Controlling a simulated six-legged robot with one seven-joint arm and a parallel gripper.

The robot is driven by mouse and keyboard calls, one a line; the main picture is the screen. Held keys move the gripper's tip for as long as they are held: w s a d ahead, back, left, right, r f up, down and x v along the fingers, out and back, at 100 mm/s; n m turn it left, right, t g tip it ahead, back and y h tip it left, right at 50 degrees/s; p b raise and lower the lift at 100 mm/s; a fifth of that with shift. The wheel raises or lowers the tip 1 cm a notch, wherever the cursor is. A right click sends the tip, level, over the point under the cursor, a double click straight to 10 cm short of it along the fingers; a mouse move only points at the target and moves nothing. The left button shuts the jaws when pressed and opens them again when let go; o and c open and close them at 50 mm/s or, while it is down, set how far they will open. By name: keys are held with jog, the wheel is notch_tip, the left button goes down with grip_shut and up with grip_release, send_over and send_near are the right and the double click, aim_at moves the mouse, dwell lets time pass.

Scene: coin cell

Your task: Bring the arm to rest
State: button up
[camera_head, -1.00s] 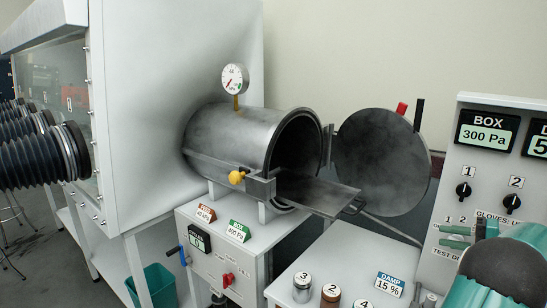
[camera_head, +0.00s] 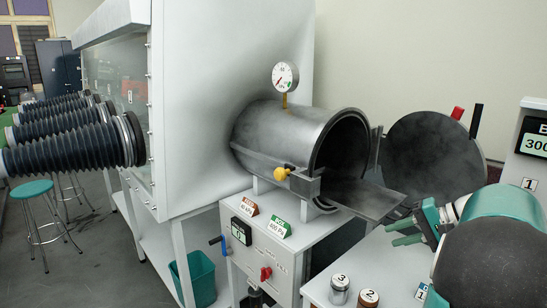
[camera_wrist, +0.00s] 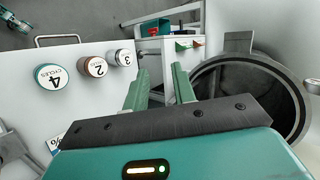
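My gripper (camera_head: 406,232) is at the right in the head view, over the white bench and just right of the chamber's tray. Its two green fingers point left, apart, with nothing between them. In the wrist view my gripper (camera_wrist: 160,75) also shows its fingers spread and empty. The teal and dark links at the lower right of the head view are my arm. In the wrist view the open chamber mouth (camera_wrist: 236,92) lies right of the fingers.
The steel chamber (camera_head: 290,135) has its round door (camera_head: 430,155) open and its tray (camera_head: 365,195) out. Numbered jars stand on the bench: jar 3 (camera_head: 340,289), jar 2 (camera_head: 368,299) and jar 4 (camera_wrist: 52,77). A control panel (camera_head: 535,125) is at the right edge.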

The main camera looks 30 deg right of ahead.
jog(key=w+a+n+g+h, duration=0.2)
jog(key=a+n+g, duration=0.2)
jog(key=a, duration=1.7)
jog(key=s+a+f+n+h, duration=0.2)
jog(key=s+a+n, duration=0.1)
jog(key=a, duration=0.5)
jog(key=s+a+f+n+h, duration=0.2)
jog(key=s+a+n, duration=0.2)
jog(key=a, duration=0.5)
jog(key=shift+s+n+t, duration=0.3)
jog(key=shift+s+t, duration=0.1)
jog(key=shift+s, duration=0.7)
